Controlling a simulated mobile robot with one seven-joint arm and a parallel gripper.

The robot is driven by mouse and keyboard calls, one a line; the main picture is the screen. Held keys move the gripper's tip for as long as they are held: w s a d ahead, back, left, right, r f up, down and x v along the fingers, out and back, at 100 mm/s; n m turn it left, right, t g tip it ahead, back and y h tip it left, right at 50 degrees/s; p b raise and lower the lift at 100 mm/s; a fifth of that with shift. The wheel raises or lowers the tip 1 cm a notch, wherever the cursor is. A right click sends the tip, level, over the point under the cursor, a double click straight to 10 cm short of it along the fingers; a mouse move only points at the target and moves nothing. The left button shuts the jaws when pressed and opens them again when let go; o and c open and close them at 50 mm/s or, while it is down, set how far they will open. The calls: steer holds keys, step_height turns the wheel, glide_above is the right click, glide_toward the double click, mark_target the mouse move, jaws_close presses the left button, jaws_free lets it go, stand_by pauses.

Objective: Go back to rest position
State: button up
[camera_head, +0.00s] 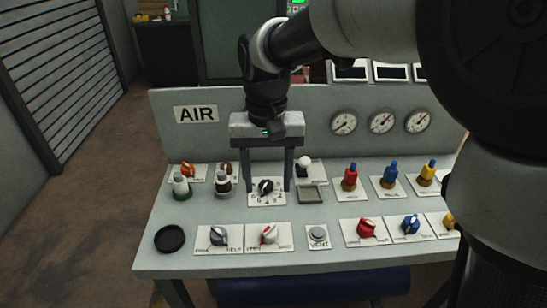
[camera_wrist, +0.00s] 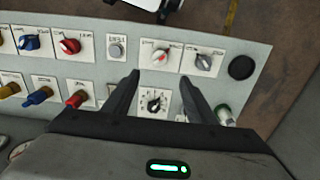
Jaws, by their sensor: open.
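My gripper (camera_head: 268,175) is open and empty, fingers pointing down at the control panel (camera_head: 290,259). In the head view its two fingers stand on either side of a black rotary knob (camera_head: 265,186) on a white plate. The wrist view shows the same knob (camera_wrist: 154,103) between the spread fingers (camera_wrist: 160,85), with no visible grip on it. I cannot tell whether the fingertips touch the panel. My arm reaches in from the upper right.
Left of the gripper stand small bottle-like pieces (camera_head: 181,186); right of it a white-ball lever (camera_head: 304,163) and red, blue and yellow valves (camera_head: 390,176). Front knobs include a red one (camera_head: 366,229). Gauges (camera_head: 382,122) and an AIR sign (camera_head: 196,114) are on the upright back board.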

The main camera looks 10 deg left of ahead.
steer(key=shift+r, duration=0.85)
steer(key=s+d+r+m+t+p, duration=0.1)
steer(key=s+d+r+t+p, duration=0.3)
steer(key=d+r, duration=0.8)
steer(key=s+d+r+m+t+p, duration=0.1)
steer(key=s+d+p, duration=0.3)
steer(key=s+d, duration=0.4)
steer(key=d, duration=0.4)
steer(key=shift+r+m+t, duration=0.15)
steer(key=shift+m+t, duration=0.15)
steer(key=shift+c, duration=0.6)
